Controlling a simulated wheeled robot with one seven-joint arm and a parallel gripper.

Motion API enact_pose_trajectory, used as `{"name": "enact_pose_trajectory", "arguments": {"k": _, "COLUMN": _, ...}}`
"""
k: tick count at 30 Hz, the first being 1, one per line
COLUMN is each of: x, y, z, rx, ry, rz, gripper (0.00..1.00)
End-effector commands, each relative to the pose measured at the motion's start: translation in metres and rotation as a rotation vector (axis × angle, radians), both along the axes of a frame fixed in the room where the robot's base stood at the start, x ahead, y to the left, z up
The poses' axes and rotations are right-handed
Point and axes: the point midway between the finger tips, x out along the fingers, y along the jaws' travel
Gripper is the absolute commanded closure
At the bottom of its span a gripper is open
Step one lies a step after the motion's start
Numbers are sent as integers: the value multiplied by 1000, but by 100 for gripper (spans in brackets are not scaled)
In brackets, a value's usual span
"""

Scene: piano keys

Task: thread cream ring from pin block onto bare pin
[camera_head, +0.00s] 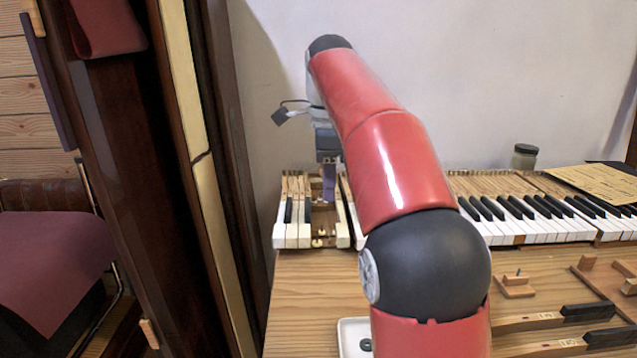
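My gripper (328,188) points down over the gap in the keyboard where keys are out, at the left part of the keys. My red arm hides the area to its right. The fingers are small here, and I cannot tell whether they are open or hold anything. Small brass-coloured pins (318,242) stand at the front of the gap. I cannot make out a cream ring on them or elsewhere. A small wooden block (515,287) with an upright pin (518,271) stands on the bench at right; I cannot tell whether it is the pin block.
White and black piano keys (530,232) run along the back of the wooden bench (300,300). A white tray (345,330) with a dark ring (366,345) sits partly behind my arm. Loose keys (585,312) lie at right. A jar (524,157) stands behind. A dark wooden panel rises at left.

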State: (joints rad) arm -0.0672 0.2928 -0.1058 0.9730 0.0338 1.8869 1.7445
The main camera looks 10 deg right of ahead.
Motion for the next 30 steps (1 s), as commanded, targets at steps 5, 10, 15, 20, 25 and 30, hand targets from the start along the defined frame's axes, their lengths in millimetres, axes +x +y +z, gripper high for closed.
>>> {"name": "enact_pose_trajectory", "arguments": {"k": 5, "x": 0, "y": 0, "z": -11, "rx": 0, "ry": 2, "rz": 0, "gripper": 88}}
{"name": "enact_pose_trajectory", "arguments": {"k": 10, "x": -1, "y": 0, "z": -24, "rx": 0, "ry": 2, "rz": 1, "gripper": 88}}
{"name": "enact_pose_trajectory", "arguments": {"k": 15, "x": -1, "y": 0, "z": -42, "rx": 0, "ry": 1, "rz": 1, "gripper": 88}}
{"name": "enact_pose_trajectory", "arguments": {"k": 20, "x": -1, "y": 0, "z": -54, "rx": 0, "ry": 1, "rz": 1, "gripper": 88}}
{"name": "enact_pose_trajectory", "arguments": {"k": 25, "x": 0, "y": 0, "z": -65, "rx": 0, "ry": 0, "rz": 1, "gripper": 88}}
{"name": "enact_pose_trajectory", "arguments": {"k": 30, "x": 0, "y": 1, "z": -72, "rx": 0, "ry": 1, "rz": 2, "gripper": 88}}
